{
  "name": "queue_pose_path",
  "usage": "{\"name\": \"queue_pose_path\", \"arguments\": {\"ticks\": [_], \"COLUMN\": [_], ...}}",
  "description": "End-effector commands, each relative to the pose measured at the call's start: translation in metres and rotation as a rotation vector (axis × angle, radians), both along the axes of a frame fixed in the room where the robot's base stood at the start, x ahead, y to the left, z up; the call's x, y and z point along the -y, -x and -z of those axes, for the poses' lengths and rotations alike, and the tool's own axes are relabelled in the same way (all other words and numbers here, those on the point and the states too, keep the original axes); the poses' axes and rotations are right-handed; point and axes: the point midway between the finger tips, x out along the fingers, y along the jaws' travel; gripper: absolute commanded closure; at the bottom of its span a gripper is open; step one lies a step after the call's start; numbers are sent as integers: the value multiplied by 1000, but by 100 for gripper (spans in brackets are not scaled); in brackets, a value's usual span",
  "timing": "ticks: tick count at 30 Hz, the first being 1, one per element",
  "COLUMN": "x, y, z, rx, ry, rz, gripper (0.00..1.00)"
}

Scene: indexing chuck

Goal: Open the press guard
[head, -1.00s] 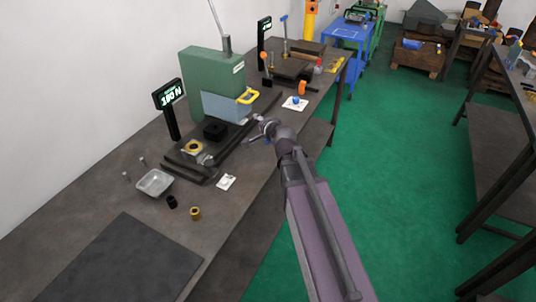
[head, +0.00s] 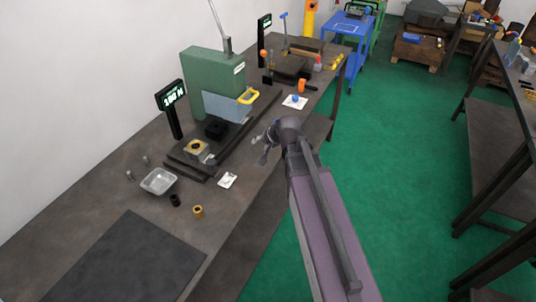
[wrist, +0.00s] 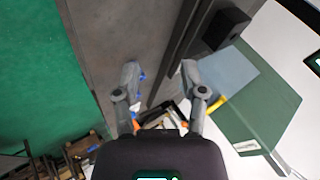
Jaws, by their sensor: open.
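The green press (head: 213,75) stands on the workbench against the wall. Its guard, a blue-grey panel (head: 222,107), covers the lower front of the press, and a yellow handle (head: 248,96) sticks out at its right. My gripper (head: 265,146) is open and empty over the bench's front edge, apart from the handle and nearer the camera. In the wrist view my open fingers (wrist: 159,68) show with nothing between them. The guard panel (wrist: 225,75) and yellow handle (wrist: 216,105) lie right of the right finger, the handle partly hidden by it.
A black digital display (head: 172,98) stands left of the press. Dark rails (head: 250,120) run along the press's front. A metal tray (head: 158,181), small bushings (head: 198,211) and a white card (head: 228,180) lie nearer. The green floor (head: 400,200) right of the bench is clear.

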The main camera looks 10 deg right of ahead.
Motion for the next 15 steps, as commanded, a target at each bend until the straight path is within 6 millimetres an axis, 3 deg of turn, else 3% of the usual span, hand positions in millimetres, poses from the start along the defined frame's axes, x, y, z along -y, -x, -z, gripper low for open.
{"name": "queue_pose_path", "arguments": {"ticks": [15], "x": [5], "y": [49], "z": [1], "rx": [-214], "ry": [112], "rz": [-251], "gripper": [46]}}
